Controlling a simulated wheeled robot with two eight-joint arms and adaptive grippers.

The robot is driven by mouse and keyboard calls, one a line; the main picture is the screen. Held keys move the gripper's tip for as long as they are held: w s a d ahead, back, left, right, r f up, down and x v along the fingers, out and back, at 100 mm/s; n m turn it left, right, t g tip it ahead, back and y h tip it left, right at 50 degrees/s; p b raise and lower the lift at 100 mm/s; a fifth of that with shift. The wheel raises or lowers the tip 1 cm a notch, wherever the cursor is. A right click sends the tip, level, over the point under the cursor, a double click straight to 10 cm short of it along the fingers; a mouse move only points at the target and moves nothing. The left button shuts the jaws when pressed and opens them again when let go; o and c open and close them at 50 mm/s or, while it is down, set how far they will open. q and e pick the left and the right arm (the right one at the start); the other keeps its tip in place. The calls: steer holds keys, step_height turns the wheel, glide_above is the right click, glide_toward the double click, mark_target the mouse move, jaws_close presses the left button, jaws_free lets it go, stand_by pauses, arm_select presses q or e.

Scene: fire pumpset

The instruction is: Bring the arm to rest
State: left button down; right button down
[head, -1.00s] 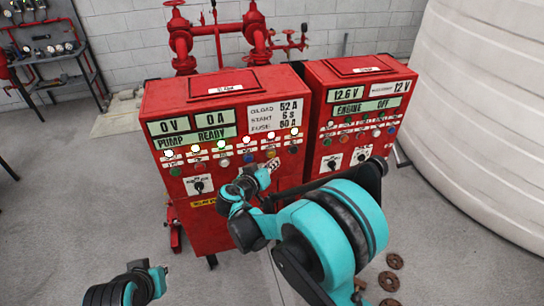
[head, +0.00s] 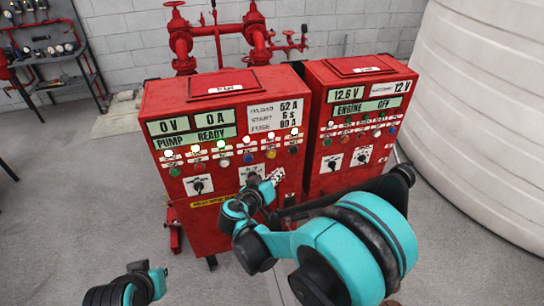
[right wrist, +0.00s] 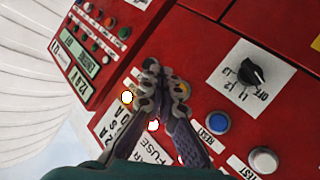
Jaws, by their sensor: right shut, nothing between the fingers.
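My right arm reaches up from the lower right in the head view, and its gripper (head: 277,177) is in front of the lower right of the left red cabinet (head: 225,225). The right wrist view shows the two fingers (right wrist: 163,80) together with nothing between them. They are in front of the red panel; the gap to it is hard to judge. Part of my left arm (head: 130,285) shows at the bottom left, and its gripper is not seen.
The right red cabinet (head: 310,150) stands beside the left one, with lamps, buttons and knobs. A black selector knob (right wrist: 250,72) and a blue button (right wrist: 217,123) are right of the fingers. A white tank (head: 480,110) stands at the right. Grey floor (head: 100,215) is clear at the left.

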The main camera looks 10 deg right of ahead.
stand_by(0.6)
steer(key=s+f+n+g+y+b, duration=0.1)
steer(key=s+f+y+b, duration=0.3)
steer(key=s, duration=0.8)
steer(key=s+f+n+g+y+b, duration=0.1)
steer(key=s+f+y+b, duration=0.4)
steer(key=s, duration=0.6)
step_height(320, 180, down, 2)
steer(key=shift+s+d+f+n+g+y+b, duration=0.25)
steer(key=shift+s+d+n+g+y+b, duration=0.15)
steer(key=shift+g+b, duration=0.45)
